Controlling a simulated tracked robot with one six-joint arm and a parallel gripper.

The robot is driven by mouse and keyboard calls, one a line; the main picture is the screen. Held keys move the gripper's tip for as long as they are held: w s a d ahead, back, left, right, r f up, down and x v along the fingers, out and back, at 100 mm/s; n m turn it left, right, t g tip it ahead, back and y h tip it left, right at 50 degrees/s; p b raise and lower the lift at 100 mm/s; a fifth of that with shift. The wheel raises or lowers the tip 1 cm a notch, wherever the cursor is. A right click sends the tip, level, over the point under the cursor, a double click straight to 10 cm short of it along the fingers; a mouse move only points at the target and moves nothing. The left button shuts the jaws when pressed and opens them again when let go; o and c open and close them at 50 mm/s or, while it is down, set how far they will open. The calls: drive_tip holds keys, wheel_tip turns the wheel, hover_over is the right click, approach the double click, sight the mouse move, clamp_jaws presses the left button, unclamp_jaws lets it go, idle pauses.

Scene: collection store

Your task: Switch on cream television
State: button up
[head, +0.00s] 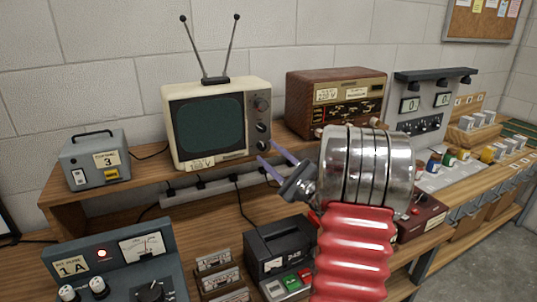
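The cream television (216,120) stands on the raised wooden shelf at the back. Its dark green screen (209,124) shows no picture. Dark knobs (262,127) sit one above another on the panel at its right side, and a two-rod antenna (213,60) stands on top. A small label is on its lower front edge. My gripper (267,151) is open and empty, its two pale purple fingers apart and pointing at the television's lower right corner, close to the lowest knob. I cannot tell whether a fingertip touches the set.
A brown wooden radio (335,95) stands right of the television, and a grey box marked 3 (94,160) stands left. Below are a grey meter unit (120,265) and a black device with coloured buttons (278,248). Cables hang behind; bare shelf shows between box and television.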

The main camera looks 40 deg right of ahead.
drive_tip(key=v, duration=1.2)
drive_tip(key=shift+s, duration=0.2)
drive_tip(key=a+r+m+g, duration=0.1)
drive_tip(key=a+r+m, duration=0.1)
drive_tip(key=a+r, duration=0.65)
drive_tip(key=d+f+m+g+h, duration=0.1)
drive_tip(key=m, duration=0.3)
drive_tip(key=d+f+m+g+h, duration=0.1)
drive_tip(key=m+h, duration=0.1)
drive_tip(key=m, duration=0.2)
drive_tip(key=d+f+m+g+h, duration=0.1)
drive_tip(key=m+h, duration=0.1)
drive_tip(key=m, duration=0.2)
drive_tip(key=shift+s+d+m, duration=0.35)
drive_tip(key=shift+d+m, duration=0.05)
drive_tip(key=shift+w, duration=0.1)
